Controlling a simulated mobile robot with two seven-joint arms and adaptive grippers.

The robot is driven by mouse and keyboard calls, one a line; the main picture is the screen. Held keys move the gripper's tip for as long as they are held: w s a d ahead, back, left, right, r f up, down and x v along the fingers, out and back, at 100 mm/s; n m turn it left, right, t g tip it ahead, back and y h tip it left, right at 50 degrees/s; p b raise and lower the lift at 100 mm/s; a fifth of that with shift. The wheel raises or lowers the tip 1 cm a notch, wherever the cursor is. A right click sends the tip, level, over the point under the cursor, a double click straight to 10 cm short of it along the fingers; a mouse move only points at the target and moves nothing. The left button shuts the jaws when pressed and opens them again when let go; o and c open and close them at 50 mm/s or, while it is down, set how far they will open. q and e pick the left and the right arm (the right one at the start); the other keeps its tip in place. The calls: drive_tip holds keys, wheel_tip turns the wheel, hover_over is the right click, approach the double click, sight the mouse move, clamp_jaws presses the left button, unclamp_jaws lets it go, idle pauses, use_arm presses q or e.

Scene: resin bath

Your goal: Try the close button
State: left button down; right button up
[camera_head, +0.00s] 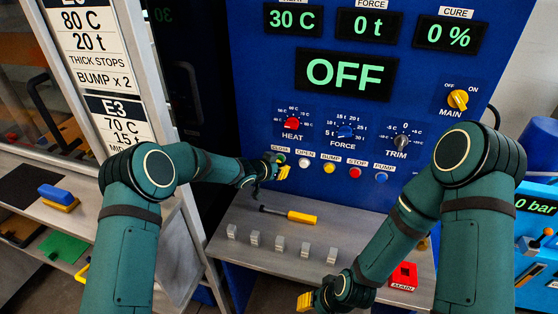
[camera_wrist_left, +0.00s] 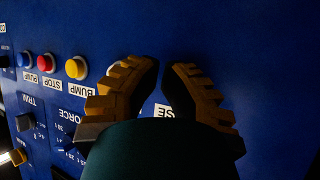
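The dark green button under the CLOSE label (camera_head: 280,148) is at the left end of the button row on the blue press panel; my left gripper (camera_head: 283,173) is right at it and hides part of it. In the left wrist view, seen upside down, the left gripper (camera_wrist_left: 163,67) has its fingertips almost together with nothing held. Part of the CLOSE label (camera_wrist_left: 165,110) shows between the fingers and the button is hidden, so contact cannot be told. My right gripper (camera_head: 305,301) is low at the front, and its opening cannot be made out.
The white OPEN (camera_head: 304,163), yellow BUMP (camera_head: 329,168), red STOP (camera_head: 355,173) and blue PUMP (camera_head: 381,177) buttons continue the row. The display (camera_head: 345,74) reads OFF. A yellow-handled tool (camera_head: 300,217) and several small metal blocks (camera_head: 280,243) occupy the shelf below.

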use_arm(q)
drive_tip(key=shift+w+d+p, duration=0.1)
drive_tip(key=shift+w+p, duration=0.1)
drive_tip(key=shift+p, duration=0.2)
idle(0.3)
drive_tip(key=shift+s+a+b, duration=0.3)
drive_tip(key=shift+s+b, duration=0.55)
drive_tip(key=shift+b, duration=0.35)
drive_tip(key=s+b, duration=0.1)
drive_tip(key=s+a+b, duration=0.1)
drive_tip(key=s+b, duration=0.2)
drive_tip(key=shift+s+a+b, duration=0.25)
drive_tip(key=shift+s+b, duration=0.1)
drive_tip(key=shift+s, duration=0.05)
